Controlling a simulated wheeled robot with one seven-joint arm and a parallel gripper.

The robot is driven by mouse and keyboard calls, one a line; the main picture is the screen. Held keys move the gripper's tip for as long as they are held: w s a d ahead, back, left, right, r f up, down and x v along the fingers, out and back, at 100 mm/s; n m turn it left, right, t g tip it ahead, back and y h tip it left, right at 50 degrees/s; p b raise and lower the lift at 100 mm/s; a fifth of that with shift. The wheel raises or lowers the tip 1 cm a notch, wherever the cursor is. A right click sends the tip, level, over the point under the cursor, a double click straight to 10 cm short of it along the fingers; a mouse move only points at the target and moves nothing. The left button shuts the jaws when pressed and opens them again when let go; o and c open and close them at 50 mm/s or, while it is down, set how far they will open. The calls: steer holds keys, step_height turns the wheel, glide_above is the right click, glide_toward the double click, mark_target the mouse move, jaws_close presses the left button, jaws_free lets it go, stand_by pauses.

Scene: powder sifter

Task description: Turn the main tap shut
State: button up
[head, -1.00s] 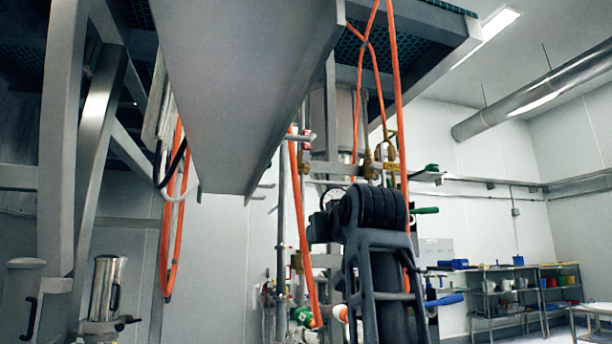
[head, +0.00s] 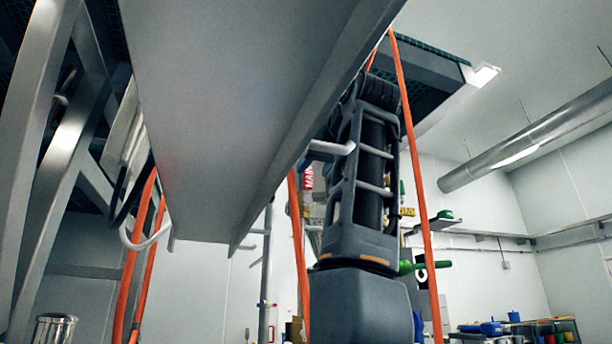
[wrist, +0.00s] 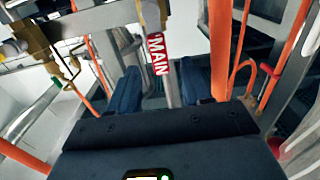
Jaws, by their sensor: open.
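A red tag lettered MAIN (wrist: 158,54) shows between my fingers in the wrist view. A pale grey bar (wrist: 171,88) runs beside it, between the two fingers; I cannot tell whether it is the main tap's handle. My gripper (wrist: 158,72) is open, with one dark finger on each side of the tag and bar. I see no clear contact. In the head view the tag (head: 308,177) is partly visible left of my raised arm, below a pale rod (head: 332,148). The gripper itself is hidden there. The tap's body is not clearly visible.
A wide grey metal beam (head: 230,100) hangs close on the left of my arm. Orange hoses (head: 410,130) run down on both sides of it. Brass fittings (wrist: 58,68) and pipes lie left of my fingers. A green-handled valve (head: 425,266) is right of my arm.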

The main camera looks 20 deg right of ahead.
mark_target(309, 175)
steer(key=shift+w+p, duration=0.8)
steer(key=shift+w, duration=1.95)
steer(key=shift+c, duration=0.4)
jaws_close()
